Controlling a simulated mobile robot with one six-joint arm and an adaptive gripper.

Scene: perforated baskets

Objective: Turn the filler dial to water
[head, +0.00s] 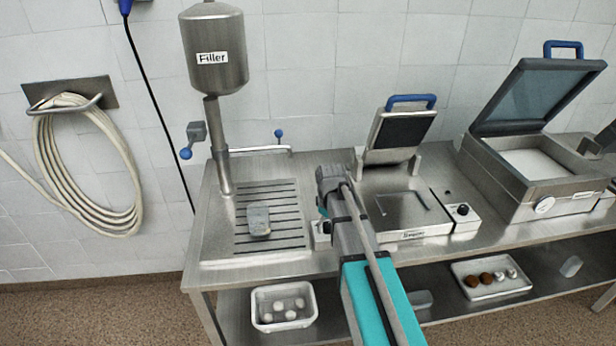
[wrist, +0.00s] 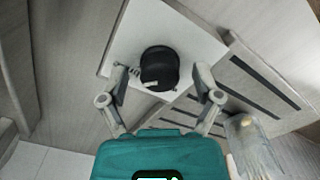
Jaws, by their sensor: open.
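The filler (head: 217,55) is a steel tank on a pipe at the back left, labelled "Filler". In the wrist view a round black dial (wrist: 160,66) stands on a white plate (wrist: 200,42). A short pale mark shows near its lower edge, with small markings to its left that are too small to read. My gripper (wrist: 162,84) is open, its two fingers spread on either side of the dial; I cannot tell whether they touch it. In the head view my arm hides the dial, and only an edge of a pale box (head: 320,236) shows beside it.
A small clear container (head: 258,221) stands on the slotted drain, left of my gripper; it shows at right in the wrist view (wrist: 250,143). A press (head: 398,130) and an open-lidded machine (head: 535,90) stand to the right. Blue-ended levers (head: 186,153) flank the pipe.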

